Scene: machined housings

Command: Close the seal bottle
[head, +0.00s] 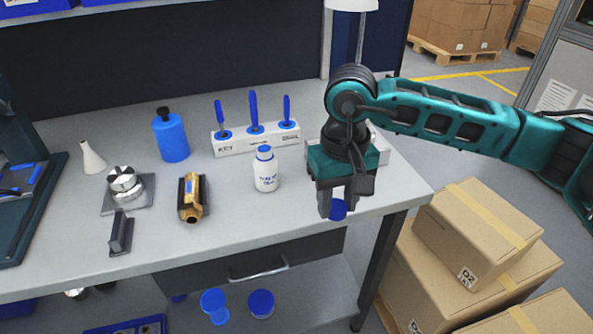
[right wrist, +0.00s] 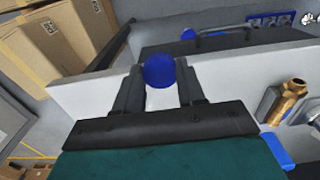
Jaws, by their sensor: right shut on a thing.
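The seal bottle (head: 267,174) stands upright on the workbench, a small white bottle with dark lettering. Its top is blue, and I cannot tell whether that is a cap or an open neck. My right gripper (head: 338,206) is to the right of the bottle, near the bench's front right edge. It is shut on a round blue cap (head: 338,210), which also shows between the fingers in the right wrist view (right wrist: 159,70). The cap is apart from the bottle. My left gripper is not in view.
A blue bottle (head: 171,136) and a white holder (head: 228,147) with blue-handled tools stand behind. A brass fitting (head: 192,198), a metal part (head: 124,184) and a white funnel (head: 92,158) are to the left. Cardboard boxes (head: 478,238) stand right of the bench.

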